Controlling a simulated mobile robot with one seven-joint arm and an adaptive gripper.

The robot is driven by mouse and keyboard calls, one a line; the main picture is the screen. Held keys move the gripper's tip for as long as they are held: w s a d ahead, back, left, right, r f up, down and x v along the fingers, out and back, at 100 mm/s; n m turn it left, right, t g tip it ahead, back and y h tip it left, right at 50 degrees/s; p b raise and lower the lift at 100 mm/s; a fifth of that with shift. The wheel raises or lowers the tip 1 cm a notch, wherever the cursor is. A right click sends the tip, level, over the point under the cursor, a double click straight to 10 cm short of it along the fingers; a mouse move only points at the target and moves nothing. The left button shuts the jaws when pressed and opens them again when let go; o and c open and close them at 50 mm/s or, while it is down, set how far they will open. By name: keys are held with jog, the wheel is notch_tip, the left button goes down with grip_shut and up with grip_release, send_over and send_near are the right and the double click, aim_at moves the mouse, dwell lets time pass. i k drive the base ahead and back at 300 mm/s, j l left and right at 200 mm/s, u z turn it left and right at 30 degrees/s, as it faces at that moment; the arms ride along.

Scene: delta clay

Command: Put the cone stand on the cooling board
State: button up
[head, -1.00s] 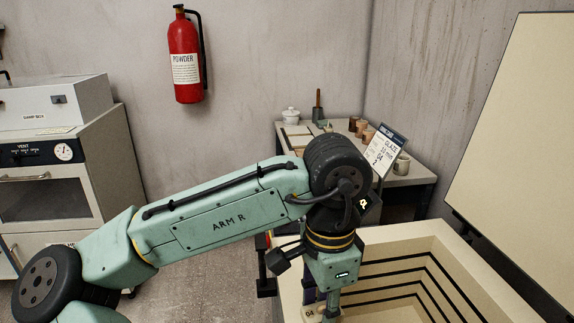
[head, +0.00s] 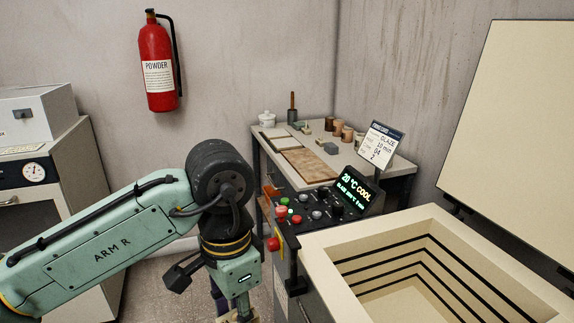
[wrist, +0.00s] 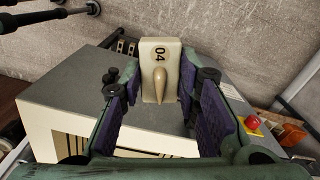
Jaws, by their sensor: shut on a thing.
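The cone stand (wrist: 160,55) is a cream block marked 04 with a small pointed cone on it. In the wrist view it sits between the purple pads of my gripper (wrist: 160,82), which is shut on it. In the head view my gripper (head: 236,313) is at the bottom edge, left of the kiln, and its fingertips and the stand are mostly cut off. A flat brown board (head: 308,165), which looks like the cooling board, lies on the worktable, farther back and to the right of my gripper. Its visible top is bare.
The open kiln (head: 340,245) and its control panel (head: 318,210) stand right of my gripper, in front of the worktable (head: 262,150). Clay pots (head: 337,127), a white lidded jar (head: 267,118), a grey block (head: 331,148) and a sign (head: 380,146) stand around the board.

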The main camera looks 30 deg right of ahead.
aim_at(307, 163)
jog(key=i+j+u, duration=0.3)
jog(key=i+j, duration=0.45)
jog(key=i+j+z, duration=0.1)
jog(key=i+z, duration=0.2)
jog(key=i, duration=0.2)
jog(key=i+j+z, duration=0.2)
jog(key=i+z, duration=0.15)
jog(key=i, duration=0.2)
jog(key=i+z, duration=0.55)
jog(key=z, duration=0.15)
jog(key=i+j+z, duration=0.1)
jog(key=i+z, duration=0.45)
jog(key=z, duration=0.15)
jog(key=i+j+z, duration=0.15)
jog(key=z, duration=0.2)
jog(key=i+j+z, duration=0.15)
jog(key=z, duration=0.2)
jog(key=i+j+z, duration=0.4)
